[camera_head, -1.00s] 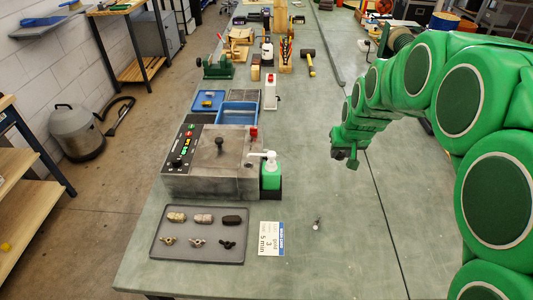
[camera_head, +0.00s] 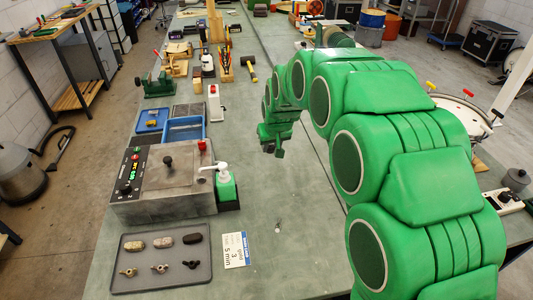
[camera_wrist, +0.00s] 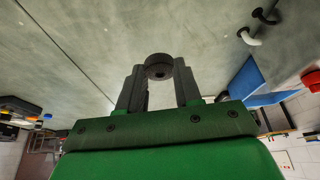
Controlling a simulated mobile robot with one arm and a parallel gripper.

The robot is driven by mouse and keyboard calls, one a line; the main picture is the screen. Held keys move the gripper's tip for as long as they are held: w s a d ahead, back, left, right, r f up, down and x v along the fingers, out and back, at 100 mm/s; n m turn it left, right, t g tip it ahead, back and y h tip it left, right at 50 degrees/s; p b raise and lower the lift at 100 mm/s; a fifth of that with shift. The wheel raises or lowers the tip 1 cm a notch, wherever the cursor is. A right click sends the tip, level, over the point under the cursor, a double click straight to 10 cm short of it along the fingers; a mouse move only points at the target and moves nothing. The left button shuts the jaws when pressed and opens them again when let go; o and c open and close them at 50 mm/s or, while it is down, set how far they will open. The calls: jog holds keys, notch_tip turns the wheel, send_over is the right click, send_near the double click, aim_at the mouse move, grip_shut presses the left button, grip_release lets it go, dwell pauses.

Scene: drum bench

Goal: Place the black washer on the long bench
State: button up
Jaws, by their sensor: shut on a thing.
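The black washer (camera_wrist: 158,66) is a dark thick ring with a small hole, held between the fingertips of my gripper (camera_wrist: 159,80) in the wrist view. Both fingers are closed against its sides. In the head view my gripper (camera_head: 273,148) hangs over the long bench (camera_head: 300,262), to the right of the soap bottle; the washer is too small to make out there. The bench top is grey-green and lies below the washer in the wrist view, with a visible gap. The exact height cannot be told.
A grey control box (camera_head: 168,184) and a green pump bottle (camera_head: 226,185) stand left of my gripper. A tray (camera_head: 122,280) with several small parts, a card (camera_head: 233,249) and a small screw-like piece (camera_head: 278,226) lie nearer. Bare bench surrounds the piece. A hammer (camera_head: 248,70) lies farther back.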

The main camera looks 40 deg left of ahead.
send_over(266, 157)
jog(key=d, duration=0.1)
jog(key=shift+s+f, duration=0.25)
jog(key=shift+f, duration=1.5)
jog(key=shift+s+f, duration=0.2)
jog(key=shift+f, duration=3)
jog(key=shift+d, duration=0.1)
jog(key=o, duration=1)
jog(key=v, duration=1.2)
jog(key=shift+r, duration=0.1)
jog(key=shift+d, duration=0.1)
